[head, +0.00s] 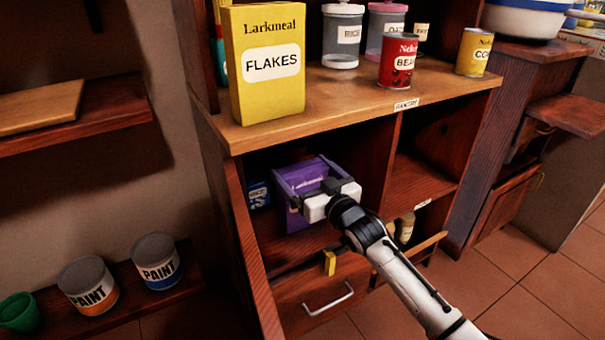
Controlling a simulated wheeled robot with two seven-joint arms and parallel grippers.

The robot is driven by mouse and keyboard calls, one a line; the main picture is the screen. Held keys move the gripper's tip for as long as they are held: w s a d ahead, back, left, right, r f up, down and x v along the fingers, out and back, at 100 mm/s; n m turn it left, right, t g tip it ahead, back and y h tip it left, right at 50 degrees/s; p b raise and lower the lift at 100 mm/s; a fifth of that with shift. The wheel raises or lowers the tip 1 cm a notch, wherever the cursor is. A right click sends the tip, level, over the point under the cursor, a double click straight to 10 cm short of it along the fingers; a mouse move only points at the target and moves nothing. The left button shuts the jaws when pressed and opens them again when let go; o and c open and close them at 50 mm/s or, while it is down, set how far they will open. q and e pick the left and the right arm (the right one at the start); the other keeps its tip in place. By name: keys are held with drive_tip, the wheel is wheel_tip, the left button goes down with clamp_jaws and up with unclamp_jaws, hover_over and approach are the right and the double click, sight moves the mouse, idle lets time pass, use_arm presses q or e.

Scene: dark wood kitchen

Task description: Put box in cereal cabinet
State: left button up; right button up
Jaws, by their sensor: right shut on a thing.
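A purple box (312,174) with "Larkmeal" lettering is inside the open left compartment of the wooden cabinet (385,93), below its counter. My right gripper (307,187) reaches in from the lower right and is shut on the purple box. The gripper covers part of the box's front, and I cannot tell whether the box rests on the shelf. A yellow "Larkmeal FLAKES" box (268,95) stands upright on the counter's left end. My left gripper is not in view.
A dark blue item (259,195) sits left of the purple box. Jars (342,52), a red can (397,60) and a yellow can (473,52) stand on the counter. A drawer with a metal handle (328,300) is below. Paint cans (157,261) are at lower left.

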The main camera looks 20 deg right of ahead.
drive_tip(key=o, duration=1.4)
drive_tip(key=shift+f, duration=0.15)
drive_tip(key=shift+o, duration=0.2)
drive_tip(key=shift+s+r, duration=0.2)
drive_tip(key=shift+s, duration=0.05)
use_arm(q)
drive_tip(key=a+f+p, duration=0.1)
drive_tip(key=p, duration=0.1)
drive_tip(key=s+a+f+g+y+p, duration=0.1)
drive_tip(key=p, duration=0.1)
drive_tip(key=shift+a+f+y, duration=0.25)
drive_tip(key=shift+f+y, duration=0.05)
use_arm(e)
drive_tip(key=s+d, duration=0.1)
drive_tip(key=s, duration=1)
drive_tip(key=shift+s+d, duration=0.2)
drive_tip(key=shift+d, duration=0.15)
